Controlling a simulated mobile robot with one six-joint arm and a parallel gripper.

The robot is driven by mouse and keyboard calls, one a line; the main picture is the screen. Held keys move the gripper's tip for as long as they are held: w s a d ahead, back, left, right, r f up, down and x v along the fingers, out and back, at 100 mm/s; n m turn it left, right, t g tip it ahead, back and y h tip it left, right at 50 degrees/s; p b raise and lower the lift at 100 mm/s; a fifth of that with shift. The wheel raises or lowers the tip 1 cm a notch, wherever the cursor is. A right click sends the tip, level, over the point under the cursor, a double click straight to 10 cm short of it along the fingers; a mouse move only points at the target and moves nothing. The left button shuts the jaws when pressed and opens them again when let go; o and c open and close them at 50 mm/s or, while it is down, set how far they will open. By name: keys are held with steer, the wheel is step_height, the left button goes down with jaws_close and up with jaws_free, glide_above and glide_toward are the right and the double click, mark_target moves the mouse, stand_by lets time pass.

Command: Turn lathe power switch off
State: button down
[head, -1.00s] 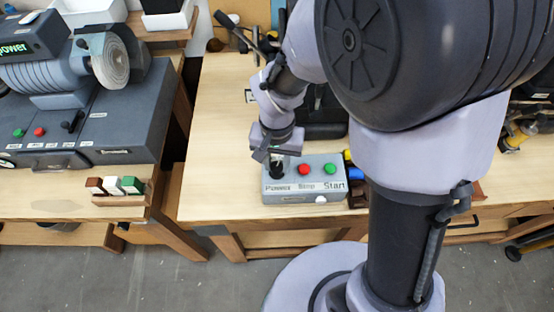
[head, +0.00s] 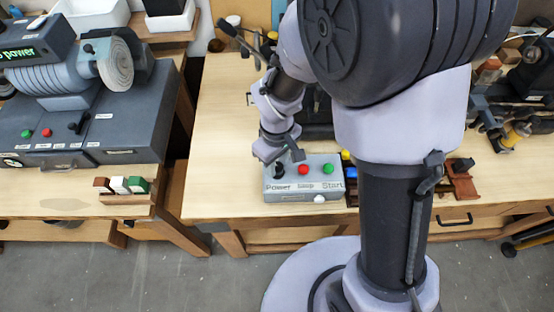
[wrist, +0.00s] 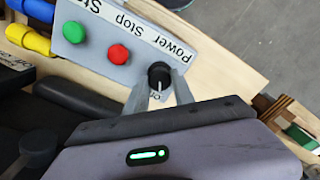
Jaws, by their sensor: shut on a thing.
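The grey control box (head: 304,185) sits at the front edge of the wooden bench, labelled Power, Stop and Start. Its black power knob (head: 279,172) is at the left end, under my gripper (head: 284,158). In the wrist view the knob (wrist: 159,74) stands between the two fingertips of my gripper (wrist: 159,80), which are shut on it. A white mark shows on the knob, and small lettering beside it is partly hidden by a finger. The red stop button (wrist: 118,54) and green start button (wrist: 77,32) are beside it, untouched.
A grey machine (head: 130,125) with a round pale wheel and a lit green "power" display stands on the left bench. A small block rack (head: 122,198) is at that bench's front edge. Blue and yellow handles (wrist: 30,40) lie close to the box. Bare bench lies left of the box.

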mark_target(277, 166)
steer(key=shift+n+p, duration=0.45)
steer(key=shift+n, duration=1.25)
steer(key=c, duration=1.1)
jaws_free()
steer(key=shift+o, duration=0.2)
steer(key=shift+r, duration=0.1)
step_height(277, 166, up, 17)
steer(key=p, duration=0.5)
steer(key=shift+r+p, duration=0.15)
steer(key=shift+p, duration=0.2)
